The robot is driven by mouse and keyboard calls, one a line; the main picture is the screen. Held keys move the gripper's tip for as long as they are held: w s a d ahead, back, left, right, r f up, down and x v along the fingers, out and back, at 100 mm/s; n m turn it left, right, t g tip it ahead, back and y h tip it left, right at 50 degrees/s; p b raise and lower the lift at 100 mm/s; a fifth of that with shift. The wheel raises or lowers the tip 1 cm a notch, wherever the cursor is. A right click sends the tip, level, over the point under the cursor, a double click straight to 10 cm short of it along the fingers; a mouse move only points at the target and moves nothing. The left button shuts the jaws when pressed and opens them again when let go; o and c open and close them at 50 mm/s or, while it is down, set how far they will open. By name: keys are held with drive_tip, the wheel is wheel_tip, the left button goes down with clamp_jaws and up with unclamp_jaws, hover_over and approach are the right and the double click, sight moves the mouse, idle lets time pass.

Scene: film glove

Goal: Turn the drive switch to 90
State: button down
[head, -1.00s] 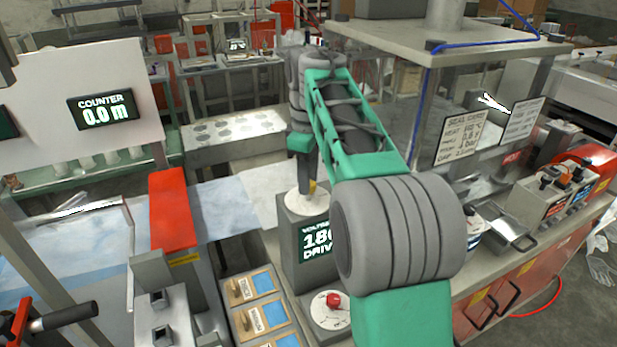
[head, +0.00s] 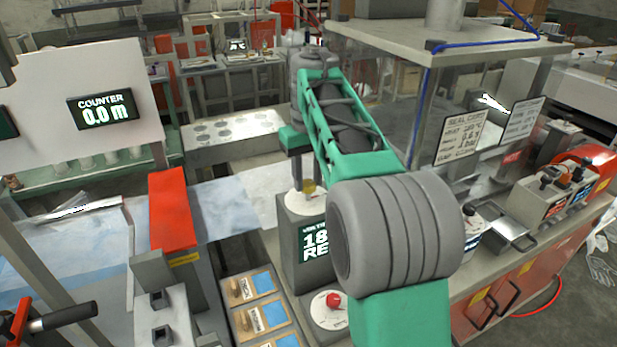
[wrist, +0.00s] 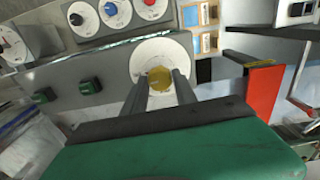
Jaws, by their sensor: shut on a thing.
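A yellow knob (head: 309,187) sits on a round white dial (head: 299,201) on top of a grey box (head: 288,232). The box's front display (head: 314,240) shows a line starting "18" and below it "RE"; my arm hides the rest. My gripper (head: 303,182) points straight down and is shut on the knob. In the wrist view, the yellow knob (wrist: 160,79) lies between the two fingertips, over the white dial (wrist: 152,60). The dial's markings are too small to read.
A red knob (head: 333,300) on a white dial stands in front of the box. A red block (head: 172,210) stands farther left beside the film. A counter display (head: 102,108) reads 0.0 m.

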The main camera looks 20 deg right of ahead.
sight(308, 183)
idle(0.4)
drive_tip(key=c, duration=1)
unclamp_jaws()
wheel_tip(308, 183, up, 8)
drive_tip(key=shift+f+p, duration=0.1)
drive_tip(key=shift+p, duration=1.1)
drive_tip(key=s+a+f+t+b, duration=0.1)
drive_tip(key=s+a+f+t, duration=0.1)
drive_tip(key=s+a+f, duration=0.3)
drive_tip(key=s+a+f+t, duration=0.2)
drive_tip(key=s+a+f, duration=0.3)
drive_tip(key=s+f, duration=0.6)
drive_tip(key=shift+a+f+t+b, duration=0.3)
drive_tip(key=shift+a+f+b, duration=0.1)
drive_tip(key=shift+f, duration=0.25)
